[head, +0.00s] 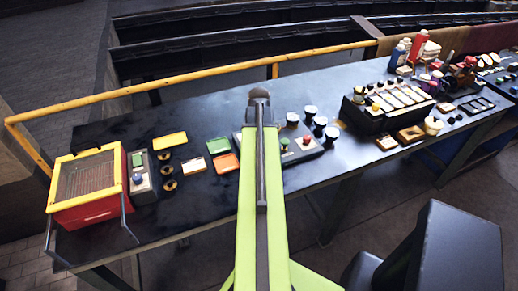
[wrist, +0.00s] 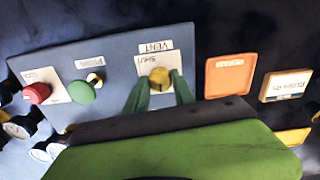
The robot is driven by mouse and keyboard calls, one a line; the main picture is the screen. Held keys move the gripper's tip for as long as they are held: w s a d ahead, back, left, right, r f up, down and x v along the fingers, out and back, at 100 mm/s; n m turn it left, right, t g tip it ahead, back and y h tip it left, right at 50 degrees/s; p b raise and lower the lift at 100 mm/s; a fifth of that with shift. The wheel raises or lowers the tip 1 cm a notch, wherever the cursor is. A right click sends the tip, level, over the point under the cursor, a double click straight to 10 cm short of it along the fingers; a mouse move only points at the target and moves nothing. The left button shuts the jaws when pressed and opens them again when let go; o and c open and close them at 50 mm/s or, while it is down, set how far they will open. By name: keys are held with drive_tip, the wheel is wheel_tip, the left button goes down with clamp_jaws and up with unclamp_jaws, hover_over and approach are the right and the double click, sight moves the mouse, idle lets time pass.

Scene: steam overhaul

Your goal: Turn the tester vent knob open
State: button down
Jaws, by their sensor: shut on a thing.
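The tester is a blue-grey panel (wrist: 115,70) on the dark bench. In the wrist view it carries a yellow vent knob (wrist: 159,77) beside upside-down labels reading VENT and SHUT. My gripper (wrist: 160,86) has its two green fingers on either side of the yellow knob and is shut on it. A green knob (wrist: 82,91) and a red knob (wrist: 37,93) sit left of it on the same panel. In the head view the panel (head: 312,152) shows right of my arm, which hides the vent knob and my fingers.
An orange tray (wrist: 230,76) and a tan labelled tray (wrist: 286,86) lie right of the panel in the wrist view. Several round gauges (head: 319,121) stand behind the panel. A red box with a yellow frame (head: 88,213) stands at the bench's left end. A yellow rail (head: 200,74) runs behind.

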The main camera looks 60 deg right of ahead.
drive_tip(key=shift+n, duration=0.5)
drive_tip(key=c, duration=1.1)
unclamp_jaws()
drive_tip(key=shift+o, duration=0.2)
wheel_tip(320, 180, up, 17)
drive_tip(key=p, duration=1.7)
drive_tip(key=shift+r, duration=0.2)
